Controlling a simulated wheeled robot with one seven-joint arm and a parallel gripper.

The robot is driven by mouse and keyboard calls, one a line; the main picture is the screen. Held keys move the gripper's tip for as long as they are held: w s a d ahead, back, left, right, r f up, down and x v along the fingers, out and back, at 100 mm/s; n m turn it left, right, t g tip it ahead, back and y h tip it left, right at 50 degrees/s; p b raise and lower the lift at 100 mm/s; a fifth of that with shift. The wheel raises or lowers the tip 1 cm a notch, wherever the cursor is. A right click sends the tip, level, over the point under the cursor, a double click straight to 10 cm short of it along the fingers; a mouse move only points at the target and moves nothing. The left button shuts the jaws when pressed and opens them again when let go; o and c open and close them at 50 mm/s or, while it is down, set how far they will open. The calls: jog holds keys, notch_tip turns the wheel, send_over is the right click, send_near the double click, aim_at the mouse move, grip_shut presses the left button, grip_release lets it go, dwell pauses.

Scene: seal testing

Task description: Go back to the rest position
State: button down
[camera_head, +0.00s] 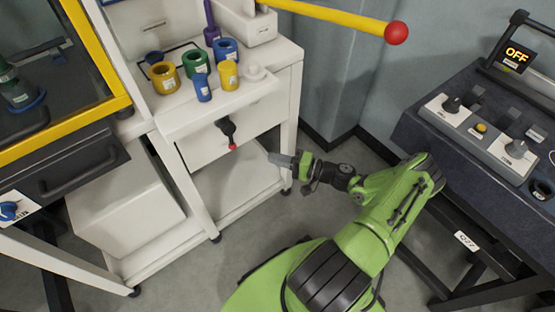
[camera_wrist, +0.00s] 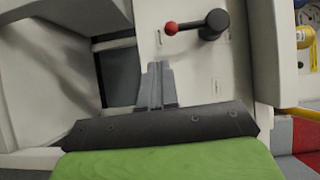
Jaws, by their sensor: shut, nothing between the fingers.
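My gripper (camera_head: 283,160) is shut and empty at the end of my green arm, in the middle of the camera_head view. It is in free air in front of the white cabinet (camera_head: 292,100), to the right of and a little below a black lever with a red ball (camera_head: 233,147). In the wrist view the closed fingers (camera_wrist: 156,84) point at the white cabinet front. The black lever (camera_wrist: 212,24) is just beyond them, to the upper right. I see no contact between the fingers and the lever.
Yellow, green and blue rings and cylinders (camera_head: 228,75) stand on the cabinet's ledge. A yellow bar with a red ball end (camera_head: 396,33) reaches out above. A yellow-framed case (camera_head: 100,55) is at the left.

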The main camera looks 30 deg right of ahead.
jog(key=shift+r, duration=0.1)
jog(key=s+a+r+n+g+h, duration=0.3)
jog(key=a+r+n+g, duration=0.2)
jog(key=a+r+g, duration=0.15)
jog(key=s+a+r+n+g+h, duration=0.3)
jog(key=a+r+n+g, duration=0.2)
jog(key=r+g, duration=0.25)
jog(key=s+a+r+t+h, duration=0.4)
jog(key=s+r+t+h, duration=0.1)
jog(key=s+r, duration=0.95)
notch_tip(320, 180, up, 15)
jog(key=p, duration=1.5)
jog(key=shift+s+r, duration=0.15)
jog(key=shift+s, duration=0.05)
jog(key=shift+d, duration=0.1)
